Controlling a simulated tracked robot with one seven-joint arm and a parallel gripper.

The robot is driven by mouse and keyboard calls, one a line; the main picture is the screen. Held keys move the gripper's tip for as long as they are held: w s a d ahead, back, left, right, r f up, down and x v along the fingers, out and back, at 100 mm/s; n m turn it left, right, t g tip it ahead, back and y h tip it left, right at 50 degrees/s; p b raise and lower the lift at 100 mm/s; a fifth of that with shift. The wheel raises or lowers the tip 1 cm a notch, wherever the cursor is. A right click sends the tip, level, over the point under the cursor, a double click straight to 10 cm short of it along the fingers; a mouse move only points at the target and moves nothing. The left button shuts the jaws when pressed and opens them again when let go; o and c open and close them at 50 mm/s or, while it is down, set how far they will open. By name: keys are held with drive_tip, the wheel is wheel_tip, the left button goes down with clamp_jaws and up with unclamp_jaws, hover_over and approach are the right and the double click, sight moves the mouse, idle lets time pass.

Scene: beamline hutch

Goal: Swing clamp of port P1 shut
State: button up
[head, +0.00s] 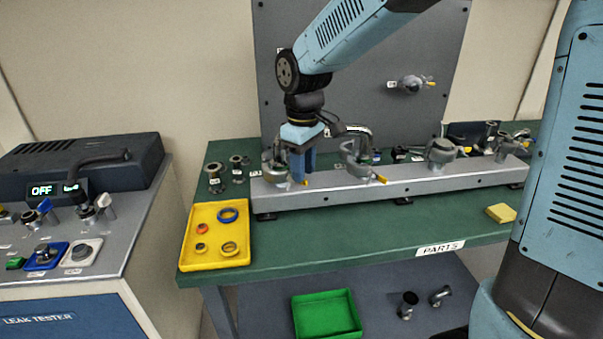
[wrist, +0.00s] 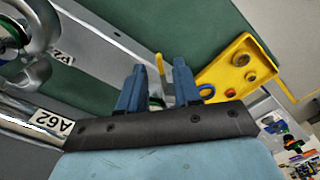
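The leftmost port on the rail carries a metal clamp (head: 275,170), partly hidden behind my gripper. Its label is not readable. A yellow-tipped lever (head: 305,182) shows by the fingertips. In the wrist view the yellow lever (wrist: 160,66) points up between the two blue fingers, with some metal below it. My gripper (head: 302,174) points down at this port. In the wrist view my gripper (wrist: 158,82) has its fingers apart, one on each side of the lever. I cannot tell whether either finger touches it, or whether the clamp is closed.
The grey rail (head: 340,187) bears several ports; one neighbour has a P2 label (wrist: 60,56) in the wrist view. A curved pipe labelled A62 (wrist: 50,121) is close by. A yellow tray (head: 214,254) with rings lies left. The green bench front (head: 330,232) is mostly clear.

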wheel_tip(320, 180, up, 12)
drive_tip(key=shift+f, duration=0.15)
drive_tip(key=shift+c, duration=0.3)
